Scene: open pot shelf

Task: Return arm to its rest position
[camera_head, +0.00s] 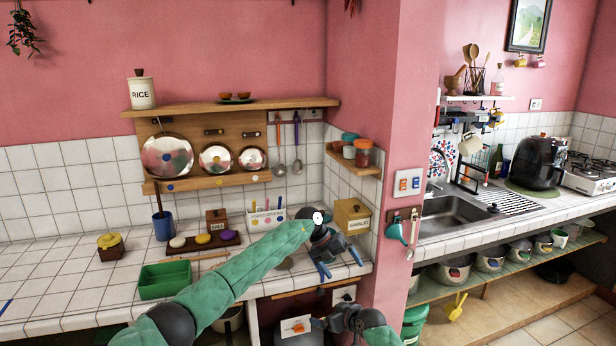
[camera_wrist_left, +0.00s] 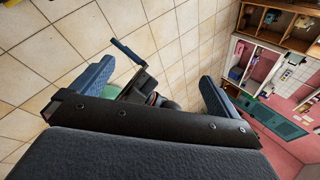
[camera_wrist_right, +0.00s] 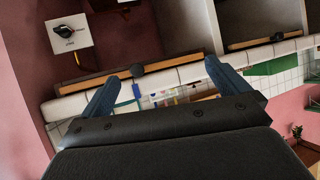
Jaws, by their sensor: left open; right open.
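In the head view my left arm reaches in from the lower left. Its gripper (camera_head: 340,268) is open and empty, its blue fingers apart in front of the counter's right end, near the pink wall corner. The left wrist view shows the same open fingers (camera_wrist_left: 157,72) with tiled floor beyond. My right gripper (camera_head: 322,322) is lower, below the counter edge, and its fingers are hard to make out there. In the right wrist view its fingers (camera_wrist_right: 160,70) are wide apart with nothing between them. Part of a dark gripper with a blue finger shows behind the left fingers in the left wrist view.
The tiled counter (camera_head: 60,290) holds a green tray (camera_head: 165,279), a yellow-lidded pot (camera_head: 110,246), a blue cup (camera_head: 163,226) and a wooden box (camera_head: 352,215) near my left gripper. A pink wall corner (camera_head: 385,120) stands to the right, with a sink (camera_head: 455,216) beyond.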

